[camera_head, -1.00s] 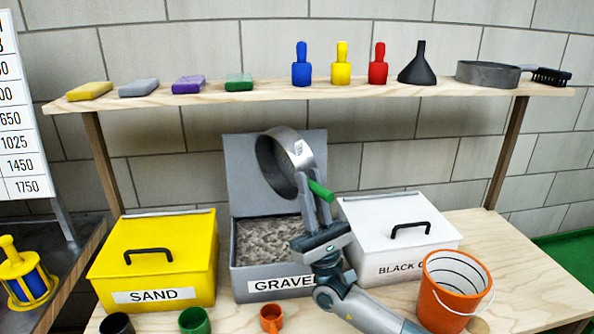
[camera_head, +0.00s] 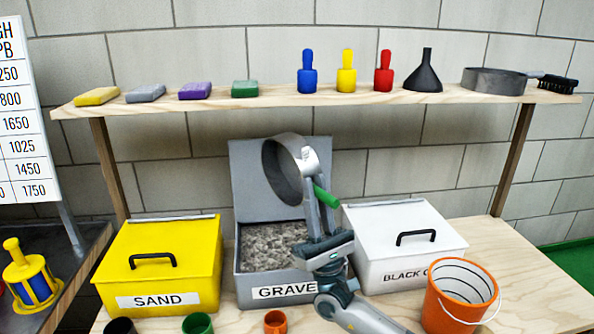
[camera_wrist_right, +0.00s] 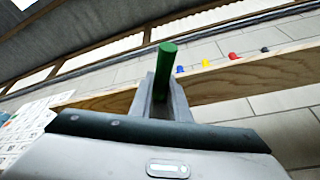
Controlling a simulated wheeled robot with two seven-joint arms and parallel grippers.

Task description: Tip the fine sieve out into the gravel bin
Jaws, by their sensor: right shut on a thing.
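My right gripper (camera_head: 315,208) is shut on the green handle (camera_head: 326,196) of a round metal sieve (camera_head: 283,172). The sieve is held on its side above the open gravel bin (camera_head: 262,278), with its ring standing nearly upright in front of the raised lid. The inside of the sieve is partly hidden, and I cannot tell whether anything is in it. Grey gravel (camera_head: 272,240) shows in the bin below. In the right wrist view the green handle (camera_wrist_right: 167,62) stands up from between the fingers (camera_wrist_right: 160,105); the sieve's ring is not visible there. My left gripper is not in view.
A closed yellow sand bin (camera_head: 160,262) stands left of the gravel bin, a closed white bin (camera_head: 400,245) right. An orange bucket (camera_head: 458,298) stands at front right. Small cups line the front edge. The shelf (camera_head: 300,97) above holds sponges, a funnel and a dark pan-like sieve (camera_head: 493,81).

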